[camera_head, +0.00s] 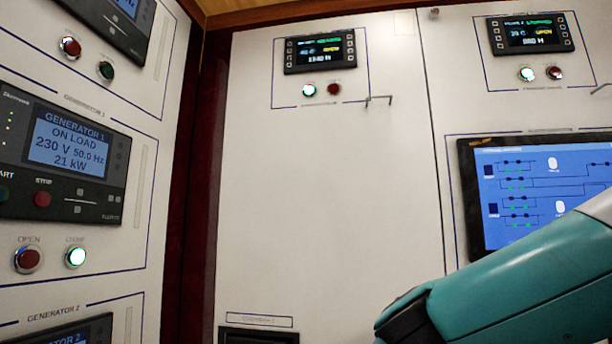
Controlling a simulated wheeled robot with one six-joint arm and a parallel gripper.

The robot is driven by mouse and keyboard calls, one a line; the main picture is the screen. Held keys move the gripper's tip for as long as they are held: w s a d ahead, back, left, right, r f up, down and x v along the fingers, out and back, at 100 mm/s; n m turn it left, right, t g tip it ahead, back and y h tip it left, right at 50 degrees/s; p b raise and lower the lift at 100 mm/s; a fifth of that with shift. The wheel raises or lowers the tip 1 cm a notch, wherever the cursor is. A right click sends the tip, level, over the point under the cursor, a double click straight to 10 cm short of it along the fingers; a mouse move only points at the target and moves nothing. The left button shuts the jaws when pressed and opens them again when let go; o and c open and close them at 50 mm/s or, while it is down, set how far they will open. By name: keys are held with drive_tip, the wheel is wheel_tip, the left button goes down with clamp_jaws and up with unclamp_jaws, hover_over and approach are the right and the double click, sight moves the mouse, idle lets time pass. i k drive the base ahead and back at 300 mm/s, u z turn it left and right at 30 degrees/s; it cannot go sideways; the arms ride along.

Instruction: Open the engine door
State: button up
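No door labelled as the engine door can be made out. A tall white cabinet panel (330,200) fills the middle of the head view, flat against its neighbours with a thin seam on its right. A small thin metal handle (379,99) sticks out near its upper right edge. Another such handle (601,88) shows partly at the right edge of the view, on the right panel (455,90). My teal arm comes in from the lower right, in front of the panels. My gripper is not in view.
A generator panel with a display (68,145) and red and green buttons stands angled at the left. Small displays (320,51) (530,33) sit high on the panels. A blue screen (540,190) is at the right, partly behind my arm. A dark slot (258,335) is low on the middle panel.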

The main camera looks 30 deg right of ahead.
sight(329, 212)
drive_tip(key=z, duration=1.75)
drive_tip(key=k, duration=1)
drive_tip(key=u, duration=1.4)
drive_tip(key=i, duration=0.5)
drive_tip(key=z, duration=0.1)
